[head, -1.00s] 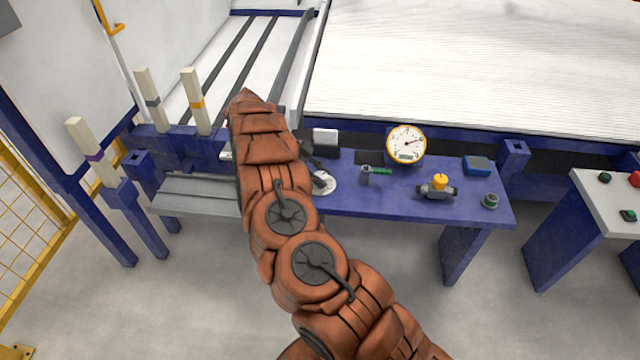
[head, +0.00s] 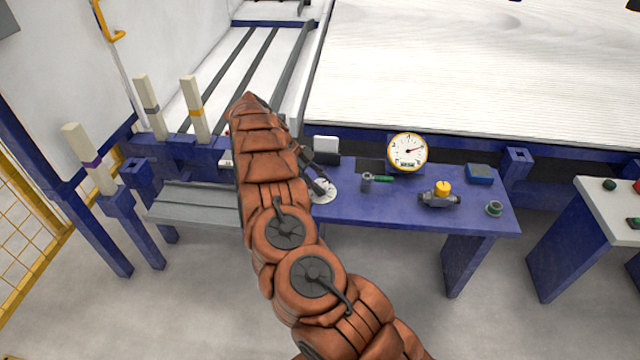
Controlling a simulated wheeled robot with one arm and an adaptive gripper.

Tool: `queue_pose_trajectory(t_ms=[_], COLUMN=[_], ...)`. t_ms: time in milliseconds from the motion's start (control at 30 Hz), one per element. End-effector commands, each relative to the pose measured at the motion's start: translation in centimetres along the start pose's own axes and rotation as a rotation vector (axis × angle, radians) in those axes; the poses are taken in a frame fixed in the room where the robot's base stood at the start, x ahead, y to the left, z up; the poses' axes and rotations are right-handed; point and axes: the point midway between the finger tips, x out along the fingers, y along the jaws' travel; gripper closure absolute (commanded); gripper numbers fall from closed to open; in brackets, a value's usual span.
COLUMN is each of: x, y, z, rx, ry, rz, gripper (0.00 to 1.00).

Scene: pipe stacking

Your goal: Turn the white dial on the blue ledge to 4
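The white dial (head: 324,192) lies on the left part of the blue ledge (head: 400,205), partly hidden by my arm and gripper. Its numbers and pointer are too small to read. My gripper (head: 326,187), dark grey, shows at the right side of my brown-covered arm. Its fingers are at the dial, over its upper part. I cannot tell whether they touch the dial's knob or how far apart they are.
On the ledge to the right are a green-handled valve (head: 374,181), a round gauge (head: 408,151), a yellow-topped fitting (head: 440,194), a blue box (head: 479,174) and a green button (head: 494,208). A white box (head: 326,145) stands behind the dial. Cream posts (head: 150,105) stand at the left.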

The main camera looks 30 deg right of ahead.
Motion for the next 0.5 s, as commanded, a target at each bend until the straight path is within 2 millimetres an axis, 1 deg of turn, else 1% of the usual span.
queue_pose_trajectory(t_ms=[33, 200, 233, 500], x=[-0.05, -0.03, -0.02, 0.0], y=[-0.06, -0.03, -0.02, 0.0], z=[-0.03, -0.02, -0.02, -0.02], rx=[0.001, 0.0, 0.0, 0.0], ry=[-0.001, 0.0, 0.0, 0.001], rz=[-0.002, -0.001, -0.001, 0.0], gripper=[0.5, 0.33, 0.31, 0.31])
